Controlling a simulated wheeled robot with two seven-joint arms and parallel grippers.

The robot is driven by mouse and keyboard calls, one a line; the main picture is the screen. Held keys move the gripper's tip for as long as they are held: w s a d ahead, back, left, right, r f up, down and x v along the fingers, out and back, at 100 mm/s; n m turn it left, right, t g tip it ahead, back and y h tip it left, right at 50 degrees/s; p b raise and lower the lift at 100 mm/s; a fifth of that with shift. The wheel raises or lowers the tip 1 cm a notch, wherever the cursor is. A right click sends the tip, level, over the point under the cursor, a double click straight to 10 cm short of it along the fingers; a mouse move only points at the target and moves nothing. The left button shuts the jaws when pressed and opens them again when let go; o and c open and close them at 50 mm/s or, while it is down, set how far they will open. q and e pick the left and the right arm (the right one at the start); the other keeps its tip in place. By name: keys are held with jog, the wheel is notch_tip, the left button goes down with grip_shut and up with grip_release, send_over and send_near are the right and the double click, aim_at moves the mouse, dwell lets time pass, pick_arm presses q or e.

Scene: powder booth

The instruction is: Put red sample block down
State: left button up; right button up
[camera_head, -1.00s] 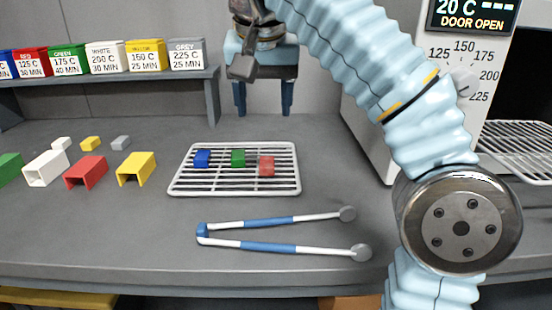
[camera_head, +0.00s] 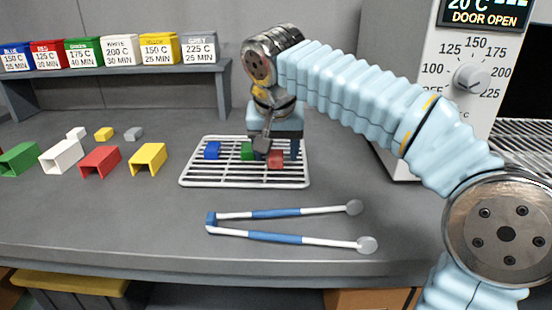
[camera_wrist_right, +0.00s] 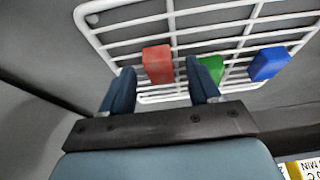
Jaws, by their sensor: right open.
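The red sample block (camera_head: 276,160) lies on the right part of the white wire rack (camera_head: 245,186), beside the green block (camera_head: 247,151) and the blue block (camera_head: 212,150). My right gripper (camera_head: 279,151) is open at the rack, pointing down, with its fingers on either side of the red block in the picture. In the right wrist view, the red block (camera_wrist_right: 158,64) shows between and just beyond the two open finger tips (camera_wrist_right: 161,76). Whether a finger touches it I cannot tell. My left gripper is not in view.
Blue-and-white tongs (camera_head: 275,213) lie in front of the rack. Coloured channel pieces, such as the yellow one (camera_head: 148,159), stand to the left. Labelled bins (camera_head: 120,50) line a shelf behind. An oven with a dial (camera_head: 472,77) stands right, reading door open.

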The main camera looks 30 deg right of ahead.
jog(key=shift+f, duration=0.15)
grip_shut()
dwell(0.4)
